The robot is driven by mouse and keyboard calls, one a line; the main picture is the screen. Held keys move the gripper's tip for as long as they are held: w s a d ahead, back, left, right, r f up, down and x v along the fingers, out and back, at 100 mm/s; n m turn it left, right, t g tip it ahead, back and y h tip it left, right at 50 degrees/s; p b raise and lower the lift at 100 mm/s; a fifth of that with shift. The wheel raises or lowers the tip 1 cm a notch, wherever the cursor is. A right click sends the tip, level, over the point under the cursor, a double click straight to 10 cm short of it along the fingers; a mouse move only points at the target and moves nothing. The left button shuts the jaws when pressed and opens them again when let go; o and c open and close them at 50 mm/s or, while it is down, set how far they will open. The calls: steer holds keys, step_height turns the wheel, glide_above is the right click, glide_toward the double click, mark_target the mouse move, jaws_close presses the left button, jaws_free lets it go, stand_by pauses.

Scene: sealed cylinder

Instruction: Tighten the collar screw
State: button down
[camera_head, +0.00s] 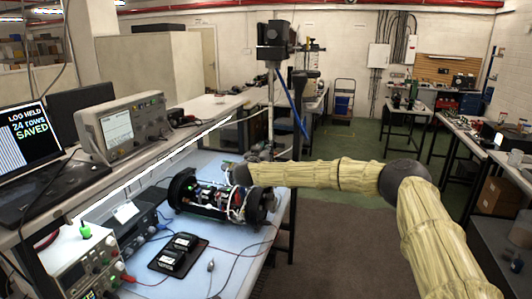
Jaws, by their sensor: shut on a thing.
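The sealed cylinder (208,198) lies on its side on the pale blue bench top. It has black round end collars and an open middle that shows wiring, electronics and a small green light. My arm reaches in from the right, and my gripper (238,174) is at the upper side of the cylinder's right end. The gripper is small and dark here, and its fingers are hard to make out. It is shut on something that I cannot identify. I cannot make out the collar screw, nor whether the gripper touches the collar.
Power supplies (85,265), an oscilloscope (122,124) and a laptop (28,135) stand to the left. A camera on a post (273,45) rises behind.

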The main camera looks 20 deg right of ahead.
steer(key=shift+d+f+m+b, duration=0.1)
steer(key=shift+m+b, duration=1.6)
steer(key=shift+b, duration=2.1)
steer(key=m+b, duration=1)
steer(key=b, duration=0.1)
steer(key=m+g+b, duration=0.1)
steer(key=m+b, duration=1)
steer(key=r+m+b, duration=0.1)
steer(key=m+b, duration=0.9)
steer(key=b, duration=0.1)
steer(key=shift+w+m+g+y+b, duration=0.15)
steer(key=shift+m+g+y+b, duration=0.25)
steer(key=shift+f, duration=0.15)
